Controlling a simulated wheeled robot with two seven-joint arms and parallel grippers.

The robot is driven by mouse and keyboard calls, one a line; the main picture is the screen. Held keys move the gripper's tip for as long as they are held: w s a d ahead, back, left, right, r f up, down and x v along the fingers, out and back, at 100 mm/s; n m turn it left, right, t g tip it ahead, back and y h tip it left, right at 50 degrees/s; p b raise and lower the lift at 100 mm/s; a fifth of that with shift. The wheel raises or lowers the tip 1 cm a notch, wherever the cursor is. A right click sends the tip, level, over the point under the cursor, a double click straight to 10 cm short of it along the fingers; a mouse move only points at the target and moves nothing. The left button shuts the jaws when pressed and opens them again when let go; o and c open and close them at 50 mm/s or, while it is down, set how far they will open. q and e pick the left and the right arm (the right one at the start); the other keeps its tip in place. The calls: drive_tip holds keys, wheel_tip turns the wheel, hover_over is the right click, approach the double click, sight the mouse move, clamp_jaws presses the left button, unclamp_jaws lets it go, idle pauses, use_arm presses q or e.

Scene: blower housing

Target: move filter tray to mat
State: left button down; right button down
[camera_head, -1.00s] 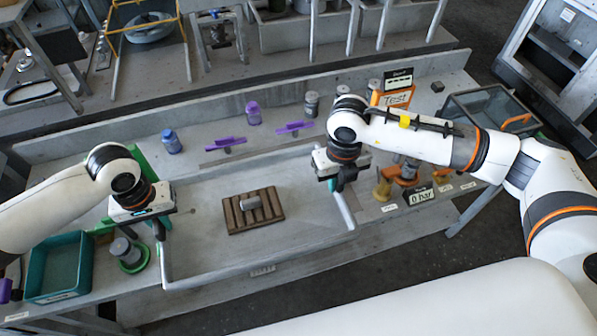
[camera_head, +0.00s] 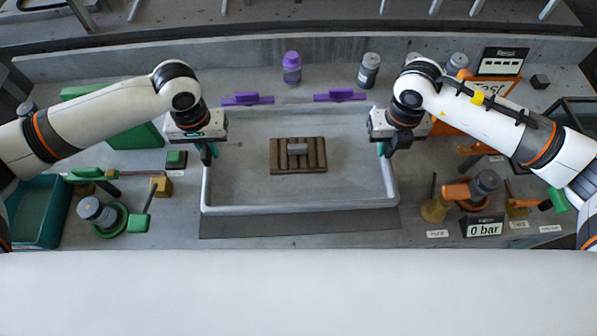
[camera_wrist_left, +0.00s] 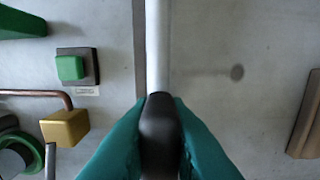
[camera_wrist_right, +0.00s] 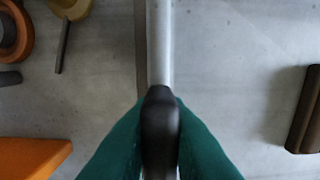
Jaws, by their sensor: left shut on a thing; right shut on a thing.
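The filter tray (camera_head: 235,209) is a large, shallow grey tray with a raised pale rim, in the middle of the bench in the head view. A brown slatted block (camera_head: 283,162) with a small grey piece on top is inside it. My left gripper (camera_head: 209,152) is shut on a black grip (camera_wrist_left: 159,130) at the tray's left rim. My right gripper (camera_head: 384,149) is shut on a matching black grip (camera_wrist_right: 160,125) at the right rim. The dark grey mat (camera_head: 300,223) shows along the tray's front edge; the tray hides most of it. I cannot tell whether they touch.
Two purple pieces (camera_head: 247,99) (camera_head: 339,95) lie just behind the tray. A teal bin (camera_head: 38,210) and green-handled parts (camera_head: 138,223) are at left.

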sight(214, 161)
use_arm(q)
drive_tip(key=shift+w+f, duration=0.15)
drive_tip(key=shift+f, duration=0.45)
use_arm(e)
drive_tip(key=shift+w+f, duration=0.15)
drive_tip(key=shift+f, duration=0.45)
use_arm(q)
drive_tip(key=shift+s+a+r, duration=0.1)
drive_tip(key=shift+s+r, duration=0.1)
use_arm(e)
drive_tip(key=shift+s+r, duration=0.2)
drive_tip(key=shift+r, duration=0.05)
use_arm(q)
drive_tip(key=shift+f, duration=0.1)
use_arm(e)
drive_tip(key=shift+f, duration=0.1)
